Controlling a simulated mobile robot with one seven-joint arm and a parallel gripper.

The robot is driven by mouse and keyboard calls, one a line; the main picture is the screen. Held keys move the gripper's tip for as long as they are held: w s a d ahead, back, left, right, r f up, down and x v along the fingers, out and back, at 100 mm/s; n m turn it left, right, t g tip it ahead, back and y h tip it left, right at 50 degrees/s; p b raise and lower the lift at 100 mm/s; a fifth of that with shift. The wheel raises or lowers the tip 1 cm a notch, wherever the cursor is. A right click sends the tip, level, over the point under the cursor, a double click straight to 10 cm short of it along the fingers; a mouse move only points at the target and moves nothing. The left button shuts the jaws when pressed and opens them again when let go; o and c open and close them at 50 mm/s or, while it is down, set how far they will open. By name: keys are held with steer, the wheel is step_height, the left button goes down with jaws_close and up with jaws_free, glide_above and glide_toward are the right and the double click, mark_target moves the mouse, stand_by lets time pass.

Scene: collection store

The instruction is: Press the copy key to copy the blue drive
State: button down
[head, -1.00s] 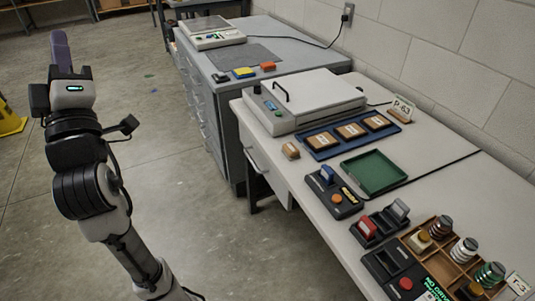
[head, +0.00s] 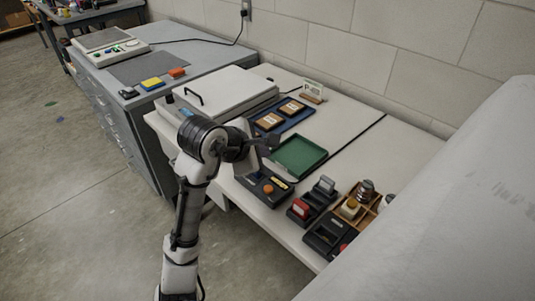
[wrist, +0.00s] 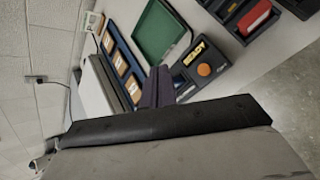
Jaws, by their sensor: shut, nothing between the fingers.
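The black copier unit (head: 262,190) lies near the front edge of the white table. It bears a round orange key (head: 268,189), a pale yellow label and a bit of the blue drive (head: 257,175). The unit (wrist: 186,72), label and orange key (wrist: 204,69) also show in the wrist view; I cannot make out the blue drive there. My gripper's purple fingers (wrist: 160,76) are shut and empty, beside the unit in that view and apart from the key as seen. In the head view my arm stands in front of the table, with its hand over the unit's far side; the fingertips are not clear.
A green tray (head: 323,156) lies behind the unit. A blue tray (head: 288,108) holds brown blocks. To the right are a red drive (head: 301,208) and a grey drive (head: 325,185) in docks. A pale shape hides the table's right end. A white lidded machine (head: 235,88) stands left.

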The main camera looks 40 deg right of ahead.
steer(key=shift+s+d+f, duration=0.1)
steer(key=shift+s+f, duration=0.25)
steer(key=shift+s, duration=0.05)
steer(key=shift+f, duration=0.1)
steer(key=b, duration=1)
glide_above(265, 191)
step_height(265, 191, down, 7)
steer(key=shift+r, duration=0.15)
steer(key=shift+f, duration=0.95)
steer(key=shift+f+p, duration=0.15)
steer(key=shift+p, duration=0.2)
stand_by(0.3)
steer(key=shift+f, duration=0.25)
